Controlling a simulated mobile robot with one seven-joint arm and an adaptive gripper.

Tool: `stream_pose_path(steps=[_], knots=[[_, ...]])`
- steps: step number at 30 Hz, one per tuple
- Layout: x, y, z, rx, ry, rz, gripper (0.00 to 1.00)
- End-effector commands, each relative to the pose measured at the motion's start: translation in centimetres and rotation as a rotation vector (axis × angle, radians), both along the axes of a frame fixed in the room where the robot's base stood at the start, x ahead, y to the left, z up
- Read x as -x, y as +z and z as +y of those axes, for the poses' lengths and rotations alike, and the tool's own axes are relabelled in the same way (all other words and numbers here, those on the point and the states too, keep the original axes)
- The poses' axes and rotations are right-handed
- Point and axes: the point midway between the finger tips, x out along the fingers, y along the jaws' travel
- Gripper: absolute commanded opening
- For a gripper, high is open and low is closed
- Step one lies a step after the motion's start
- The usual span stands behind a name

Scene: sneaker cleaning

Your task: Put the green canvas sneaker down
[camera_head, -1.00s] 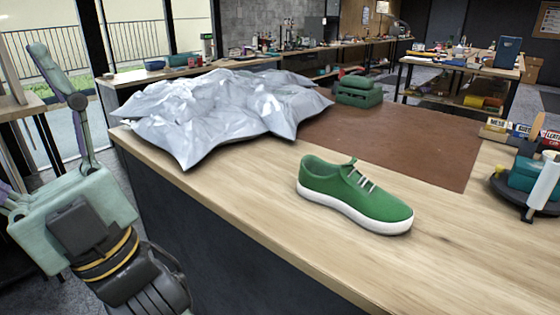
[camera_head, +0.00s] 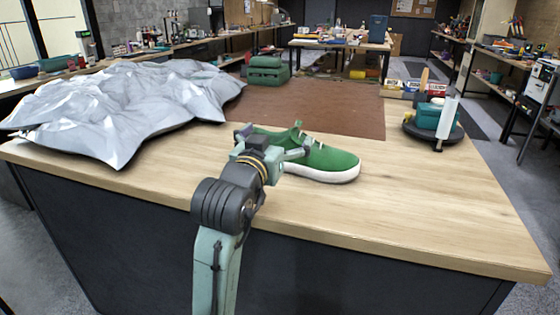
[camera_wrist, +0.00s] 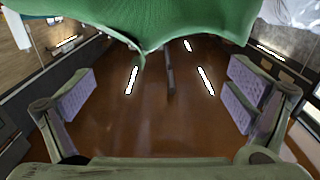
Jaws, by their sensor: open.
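The green canvas sneaker (camera_head: 335,160) sits upright on the light wooden bench, its white sole down and its toe to the right. My gripper (camera_head: 272,142) is at the sneaker's near left side and hides part of its heel and middle. In the wrist view my gripper (camera_wrist: 162,95) has its two purple-padded fingers wide apart, with nothing clamped between them. Green canvas of the sneaker (camera_wrist: 175,18) fills the top edge of that view, very close. I cannot tell whether a finger touches the shoe.
A crumpled silver sheet (camera_head: 120,105) covers the bench's left part. A brown mat (camera_head: 320,108) lies behind the sneaker, with a green box (camera_head: 267,70) at its far left. A round dark tray (camera_head: 412,130) with bottles stands at the right. The front right bench top is bare.

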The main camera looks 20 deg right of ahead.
Motion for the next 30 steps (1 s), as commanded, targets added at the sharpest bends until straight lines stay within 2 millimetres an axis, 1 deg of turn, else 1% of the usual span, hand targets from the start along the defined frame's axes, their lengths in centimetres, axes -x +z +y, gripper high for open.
stream_pose_path(steps=[8, 12, 15, 18, 24, 30], knots=[[-2.7, 0.0, -1.7, 0.001, 0.003, -0.001, 0.98], [-4.5, -0.2, -2.9, 0.001, 0.004, -0.002, 0.98], [-5.4, -0.3, -3.5, 0.002, 0.004, -0.003, 0.98], [-5.7, -0.4, -3.7, 0.001, 0.005, -0.004, 0.98], [-5.7, -0.4, -3.7, 0.002, 0.006, -0.005, 0.98], [-5.7, -0.4, -3.6, 0.002, 0.006, -0.005, 0.84]])
